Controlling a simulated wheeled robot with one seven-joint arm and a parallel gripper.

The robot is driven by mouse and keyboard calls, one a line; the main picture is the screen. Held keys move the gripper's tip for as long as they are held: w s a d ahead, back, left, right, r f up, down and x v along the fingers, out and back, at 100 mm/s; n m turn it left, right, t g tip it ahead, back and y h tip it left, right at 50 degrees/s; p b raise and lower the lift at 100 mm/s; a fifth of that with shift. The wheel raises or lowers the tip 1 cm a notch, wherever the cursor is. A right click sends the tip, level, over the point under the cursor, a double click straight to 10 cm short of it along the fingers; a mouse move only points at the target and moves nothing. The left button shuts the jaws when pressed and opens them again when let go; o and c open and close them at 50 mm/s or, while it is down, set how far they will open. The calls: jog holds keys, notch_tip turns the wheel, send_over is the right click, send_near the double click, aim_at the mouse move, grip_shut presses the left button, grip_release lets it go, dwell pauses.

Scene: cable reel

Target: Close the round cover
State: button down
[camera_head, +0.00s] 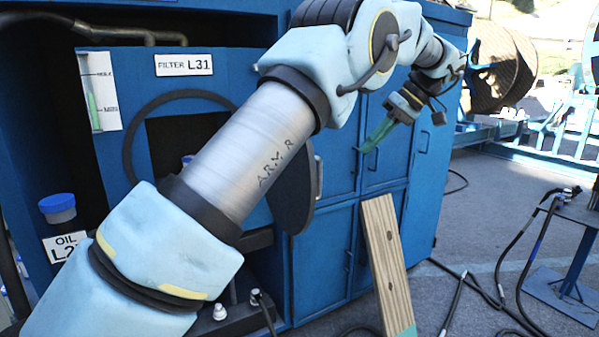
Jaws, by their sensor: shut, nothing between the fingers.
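The round cover (293,198) is a dark disc with a pale handle on its right side. It stands open, swung out to the right of the round opening (131,140) in the blue cabinet. A dark ring frames this opening, and my arm hides part of both the opening and the cover. My gripper (364,148) has green fingers and is shut with nothing in it. It is up and to the right of the cover, in front of the cabinet doors and apart from the cover.
The blue cabinet (320,262) fills the left and middle. A wooden plank (386,255) leans in front of its doors. A blue-capped container (58,207) sits at left. Cables lie on the ground at right, near a metal stand (568,285). Open pavement (490,205) lies between.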

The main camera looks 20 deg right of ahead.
jog(key=w+a+f+p, duration=0.3)
jog(key=a+f, duration=0.4)
jog(key=a, duration=0.2)
jog(key=shift+a+f, duration=0.25)
jog(key=shift+f, duration=0.15)
jog(key=shift+a, duration=0.15)
